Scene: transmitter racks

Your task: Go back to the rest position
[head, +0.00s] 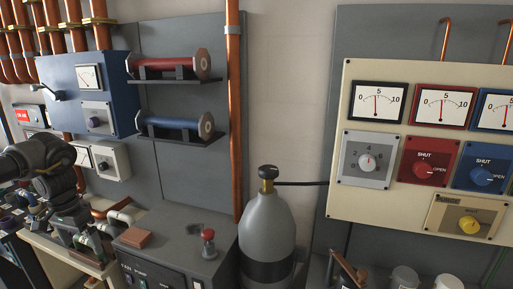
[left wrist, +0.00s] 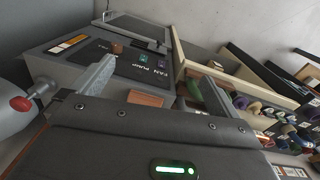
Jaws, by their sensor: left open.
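My left gripper (head: 92,246) hangs at the lower left in the head view, below my dark arm. It is open. In the left wrist view its two grey fingers (left wrist: 155,82) stand apart, with a brown block (left wrist: 146,98) visible between them. The same brown block (head: 135,238) lies on top of the grey control box (head: 185,240), to the right of the gripper in the head view. I cannot tell how far the fingers are above the surfaces. My right gripper is in neither view.
A grey gas cylinder (head: 268,222) stands at the centre, right of the box's red knob (head: 208,237). A cream panel (head: 400,205) with gauges and dials fills the right. A blue cabinet (head: 70,75) and shelves with red (head: 165,66) and blue (head: 172,123) tubes are above left.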

